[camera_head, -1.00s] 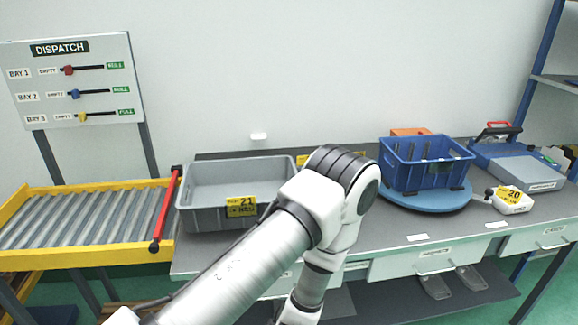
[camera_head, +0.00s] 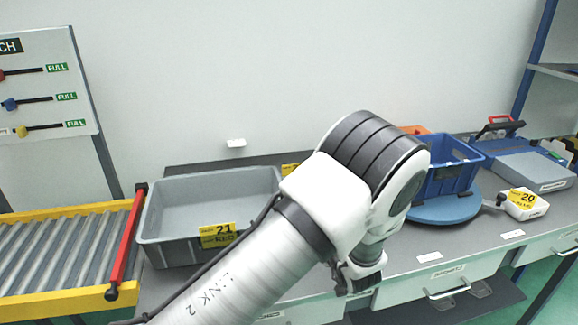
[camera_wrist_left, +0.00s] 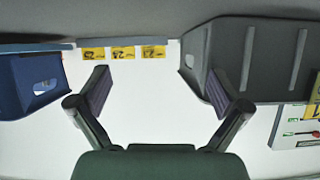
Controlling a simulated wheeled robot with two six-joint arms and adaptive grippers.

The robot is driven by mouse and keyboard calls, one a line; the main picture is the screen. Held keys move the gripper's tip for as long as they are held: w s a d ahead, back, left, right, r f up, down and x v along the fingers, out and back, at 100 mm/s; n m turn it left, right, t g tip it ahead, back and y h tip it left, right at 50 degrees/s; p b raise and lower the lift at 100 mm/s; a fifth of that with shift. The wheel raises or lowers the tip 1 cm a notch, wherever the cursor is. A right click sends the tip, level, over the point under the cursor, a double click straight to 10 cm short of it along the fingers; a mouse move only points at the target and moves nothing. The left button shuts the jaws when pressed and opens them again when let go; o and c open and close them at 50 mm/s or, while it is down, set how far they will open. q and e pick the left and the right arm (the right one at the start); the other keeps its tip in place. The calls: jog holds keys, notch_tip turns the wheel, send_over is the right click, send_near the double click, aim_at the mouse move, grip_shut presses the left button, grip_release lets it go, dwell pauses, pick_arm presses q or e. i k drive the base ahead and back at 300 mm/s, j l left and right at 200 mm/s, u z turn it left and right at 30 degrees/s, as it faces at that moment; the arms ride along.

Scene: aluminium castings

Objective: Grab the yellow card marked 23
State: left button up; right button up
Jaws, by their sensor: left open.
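Three yellow cards stand in a row in the left wrist view: a left one (camera_wrist_left: 93,54), a middle one (camera_wrist_left: 123,53) and a right one (camera_wrist_left: 154,51). They appear upside down, and their numbers are too small to read surely, so I cannot tell which is 23. My left gripper (camera_wrist_left: 160,85) is open and empty, its fingers spread below the row in that view, apart from the cards. In the head view a sliver of a yellow card (camera_head: 289,169) shows behind my arm, which hides the rest. My right gripper is not in view.
A grey tote (camera_head: 205,192) with a yellow card 21 (camera_head: 217,236) stands left on the bench. A blue crate (camera_head: 466,165) sits on a blue turntable (camera_head: 440,209). A white box with card 20 (camera_head: 523,204) is at right. A roller conveyor (camera_head: 60,250) is at far left.

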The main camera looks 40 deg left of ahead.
aim_at(287, 170)
jog(key=i+j, duration=0.2)
jog(key=j, duration=0.15)
jog(key=i+j, duration=0.45)
jog(key=j, duration=0.3)
